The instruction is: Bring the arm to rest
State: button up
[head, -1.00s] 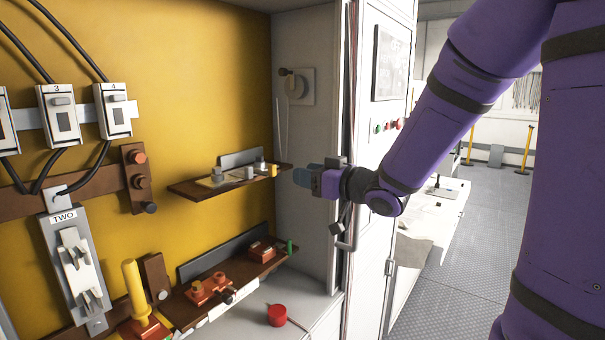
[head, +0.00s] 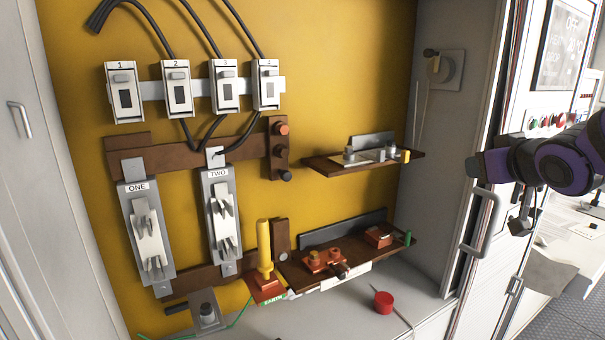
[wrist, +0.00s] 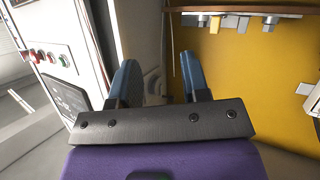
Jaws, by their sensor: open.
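My gripper (head: 475,166) is at the right side in the head view, in front of the cabinet's right edge and door handle. My purple arm reaches in from the right edge of the picture. In the wrist view my gripper (wrist: 162,85) shows its two blue fingers spread apart, with nothing between them. Behind the fingers are the pale cabinet side wall and part of the yellow panel. My gripper appears apart from the fixtures.
The yellow panel (head: 330,70) carries several numbered switches, fuse holders ONE (head: 148,235) and TWO (head: 222,222), an upper shelf (head: 330,167) and a lower shelf (head: 310,277). A red round object (head: 383,302) sits on the grey ledge. A door handle (head: 480,222) is just below my gripper.

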jog(key=s+a+f+g, duration=0.1)
jog(key=s+g, duration=0.3)
jog(key=s, duration=0.6)
jog(key=s+a+f+m+g, duration=0.1)
jog(key=s+g, duration=0.3)
jog(key=s, duration=0.7)
jog(key=shift+s+a+m, duration=0.25)
jog(key=shift+a+m, duration=0.05)
jog(key=shift+a, duration=0.45)
